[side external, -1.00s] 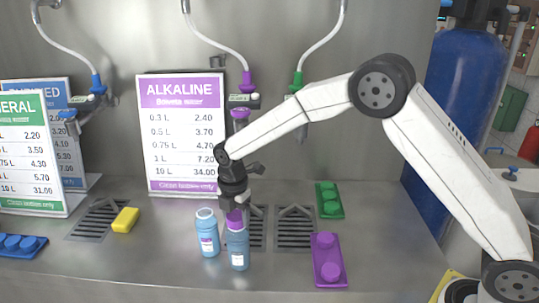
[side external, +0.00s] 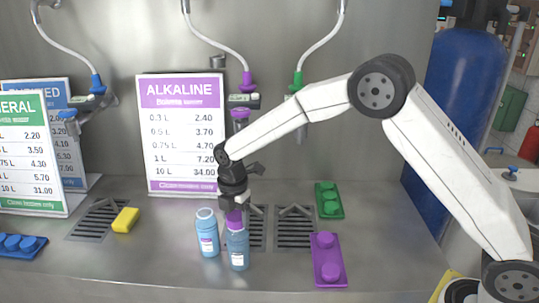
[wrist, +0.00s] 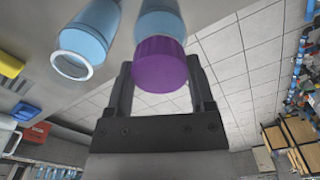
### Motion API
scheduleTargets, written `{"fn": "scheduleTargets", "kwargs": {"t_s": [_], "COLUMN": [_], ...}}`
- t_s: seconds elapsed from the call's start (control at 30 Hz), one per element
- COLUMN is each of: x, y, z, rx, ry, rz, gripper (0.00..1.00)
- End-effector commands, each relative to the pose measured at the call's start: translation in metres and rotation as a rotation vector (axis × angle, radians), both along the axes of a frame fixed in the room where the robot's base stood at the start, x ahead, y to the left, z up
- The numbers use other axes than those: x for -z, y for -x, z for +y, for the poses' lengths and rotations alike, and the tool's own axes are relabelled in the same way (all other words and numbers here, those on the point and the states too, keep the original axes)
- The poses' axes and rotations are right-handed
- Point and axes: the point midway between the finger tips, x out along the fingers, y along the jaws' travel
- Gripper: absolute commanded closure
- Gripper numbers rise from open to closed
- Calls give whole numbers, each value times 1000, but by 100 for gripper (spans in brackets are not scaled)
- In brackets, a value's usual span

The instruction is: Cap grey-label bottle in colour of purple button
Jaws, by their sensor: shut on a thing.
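A blue bottle (side external: 238,246) with a pale label stands on the steel counter. A purple cap (side external: 235,217) sits at its mouth. My gripper (side external: 235,204) is above this bottle, pointing down, shut on the purple cap. In the wrist view the purple cap (wrist: 160,63) is between the two fingers, against the top of the bottle (wrist: 158,22). I cannot tell how tightly it is seated. A second blue bottle (side external: 207,234), uncapped with a purple-marked label, stands close on the left; its open mouth (wrist: 73,64) shows in the wrist view. The purple tap fitting (side external: 239,114) hangs behind.
A purple cap holder (side external: 328,272) lies at the right, a green one (side external: 328,207) behind it, a blue one (side external: 30,253) far left. A yellow sponge (side external: 125,220) lies by the left drain grate (side external: 92,222). The alkaline price board (side external: 182,178) stands behind the bottles.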

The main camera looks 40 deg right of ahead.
Motion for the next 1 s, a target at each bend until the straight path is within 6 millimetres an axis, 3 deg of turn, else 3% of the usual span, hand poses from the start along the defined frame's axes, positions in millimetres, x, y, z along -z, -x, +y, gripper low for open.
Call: {"fn": "scheduleTargets", "kwargs": {"t_s": [0.33, 0.37, 0.43, 0.47, 1.0], "x": [2, 2, 2, 2, -4], "y": [2, 2, 2, 2, 0], "z": [-1, -1, -1, 0, 0], "rx": [0, 0, 0, 0, 0], "ry": [2, 2, 2, 2, 1], "rz": [9, 9, 8, 8, 2], "gripper": [87, 28, 5, 0, 0]}}
